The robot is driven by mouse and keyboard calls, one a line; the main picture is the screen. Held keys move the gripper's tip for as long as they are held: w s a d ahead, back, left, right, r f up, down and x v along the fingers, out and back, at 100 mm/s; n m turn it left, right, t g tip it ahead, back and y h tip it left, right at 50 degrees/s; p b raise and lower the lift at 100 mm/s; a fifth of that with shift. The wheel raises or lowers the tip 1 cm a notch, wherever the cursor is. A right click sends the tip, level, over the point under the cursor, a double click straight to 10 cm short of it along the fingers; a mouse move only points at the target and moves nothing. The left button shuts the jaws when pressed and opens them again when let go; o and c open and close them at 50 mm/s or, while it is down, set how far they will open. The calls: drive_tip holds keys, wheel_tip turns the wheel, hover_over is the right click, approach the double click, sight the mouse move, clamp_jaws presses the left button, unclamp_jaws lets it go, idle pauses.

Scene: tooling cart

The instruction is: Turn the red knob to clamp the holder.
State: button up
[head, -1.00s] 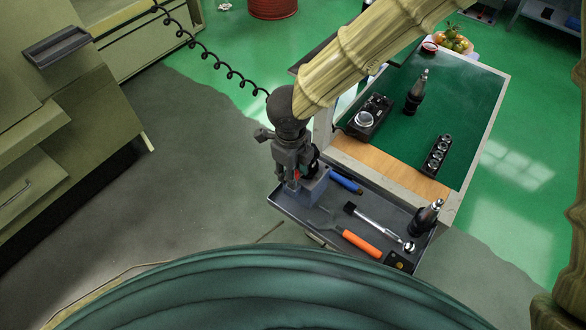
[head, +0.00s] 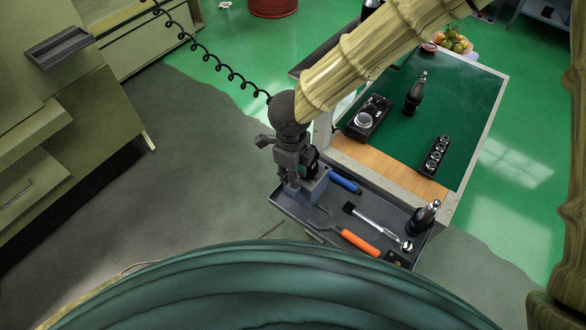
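My gripper (head: 294,184) points down over the left end of the grey tray on the cart. Its fingertips are at the left side of a blue-grey clamp block (head: 317,188). The red knob is largely hidden by the fingers, and I cannot make it out clearly now. A dark holder (head: 313,160) stands in the block, partly covered by my gripper. I cannot tell whether the fingers are closed on the knob.
The grey tray (head: 335,222) holds a blue-handled tool (head: 345,183), an orange-handled tool (head: 360,242), a ratchet (head: 377,225) and another black tool holder (head: 423,217). Behind it, the green cart top (head: 465,110) carries a black device (head: 369,117) and an upright holder (head: 415,94).

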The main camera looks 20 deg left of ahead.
drive_tip(key=o, duration=0.8)
drive_tip(key=shift+c, duration=0.2)
wheel_tip(320, 180, up, 12)
drive_tip(key=shift+s, duration=0.25)
idle(0.3)
